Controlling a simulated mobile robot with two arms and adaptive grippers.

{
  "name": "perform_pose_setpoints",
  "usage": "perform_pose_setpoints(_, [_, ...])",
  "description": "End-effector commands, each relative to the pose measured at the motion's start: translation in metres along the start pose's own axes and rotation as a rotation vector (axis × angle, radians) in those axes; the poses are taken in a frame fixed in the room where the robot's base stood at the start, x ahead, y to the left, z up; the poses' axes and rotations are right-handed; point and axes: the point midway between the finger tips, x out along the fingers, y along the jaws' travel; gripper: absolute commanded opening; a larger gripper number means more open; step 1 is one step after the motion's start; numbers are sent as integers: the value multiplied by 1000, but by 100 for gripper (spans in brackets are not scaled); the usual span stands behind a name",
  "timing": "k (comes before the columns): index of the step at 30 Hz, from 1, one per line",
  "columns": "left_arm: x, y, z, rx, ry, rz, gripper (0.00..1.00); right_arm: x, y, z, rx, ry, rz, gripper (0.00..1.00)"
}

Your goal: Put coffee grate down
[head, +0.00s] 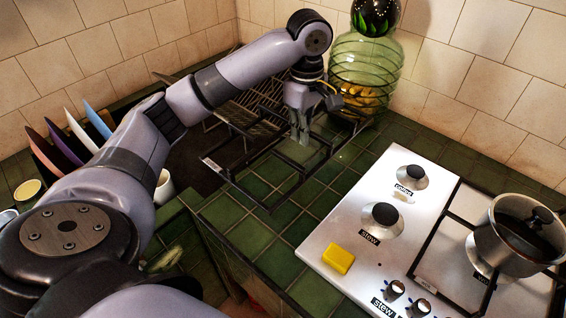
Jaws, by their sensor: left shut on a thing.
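My left gripper (302,135) points down over the green tiled counter, left of the stove. It is shut on the coffee grate (234,183), a dark open metal frame with a small pale label on its left corner. The gripper partly hides the grate's middle. I cannot tell whether the grate touches the tiles. On the white stove (340,218), the burner labelled coffee (411,177) is bare, and so is a burner labelled stew (382,218). My right gripper is not in view.
A steel pot (515,240) stands on the stove's right side over another dark grate (432,250). A yellow sponge (338,258) lies at the stove's left edge. A big green glass jar (365,70) stands behind the gripper. Plates (80,130) and a white cup (164,187) are left.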

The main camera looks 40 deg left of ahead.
Motion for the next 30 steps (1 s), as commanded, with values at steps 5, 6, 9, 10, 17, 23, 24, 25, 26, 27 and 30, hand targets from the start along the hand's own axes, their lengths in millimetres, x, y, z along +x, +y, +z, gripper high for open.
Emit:
perform_pose_setpoints(5, [34, -1, 0, 0, 1, -3, 0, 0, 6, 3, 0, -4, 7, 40])
perform_pose_setpoints(6, [43, -1, -1, 0, 2, -3, 0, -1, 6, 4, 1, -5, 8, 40])
perform_pose_setpoints(9, [67, -1, -1, -1, 2, -3, 0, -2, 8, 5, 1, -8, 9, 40])
perform_pose_setpoints(10, [74, -1, -1, -1, 2, -3, 0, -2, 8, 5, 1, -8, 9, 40])
perform_pose_setpoints(17, [123, 0, -1, -2, 2, -2, 0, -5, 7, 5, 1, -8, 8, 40])
perform_pose_setpoints(23, [146, 1, -1, 0, 2, 2, 0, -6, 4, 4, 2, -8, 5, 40])
perform_pose_setpoints(24, [147, 1, -1, 0, 2, 2, 0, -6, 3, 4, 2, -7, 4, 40])
perform_pose_setpoints(25, [149, 1, -1, 0, 1, 3, 0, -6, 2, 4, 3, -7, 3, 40])
perform_pose_setpoints(26, [151, 1, -1, 0, 1, 2, 0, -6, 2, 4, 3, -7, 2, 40])
perform_pose_setpoints(27, [154, 1, 0, 0, 1, 2, 0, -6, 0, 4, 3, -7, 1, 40])
perform_pose_setpoints(30, [168, 0, 0, 0, 1, 0, 0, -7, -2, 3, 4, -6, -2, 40])
